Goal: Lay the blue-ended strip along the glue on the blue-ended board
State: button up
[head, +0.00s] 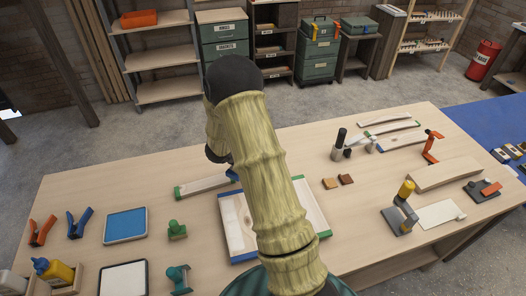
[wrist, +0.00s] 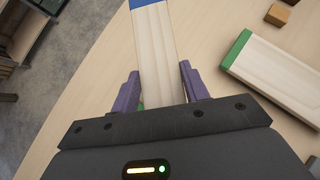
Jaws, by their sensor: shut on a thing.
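The blue-ended strip (wrist: 158,50) is pale wood and runs up the wrist view between my gripper's purple fingers (wrist: 160,90). Its far end is blue, and its other end is hidden by my gripper. My gripper is shut on it. In the head view, a blue end (head: 232,174) shows beside my arm, which hides most of the gripper. A pale board with blue ends (head: 231,218) lies on the bench, partly behind my arm. I cannot make out any glue on it.
A green-ended board (head: 311,208) lies right of my arm; it also shows in the wrist view (wrist: 275,65). A green-ended wooden piece (head: 200,187) lies farther back. Clamps (head: 42,231), a blue tray (head: 126,224) and small brown blocks (head: 330,183) stand around. The back left bench is clear.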

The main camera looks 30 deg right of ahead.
jog(key=s+a+r+n+t+y, duration=0.1)
jog(key=a+n+t+y, duration=0.3)
jog(key=a, duration=1.2)
jog(key=s+n+y, duration=0.1)
jog(key=n, duration=0.3)
jog(key=shift+a+r+n, duration=0.15)
jog(key=shift+r+n, duration=0.15)
jog(key=shift+r, duration=0.1)
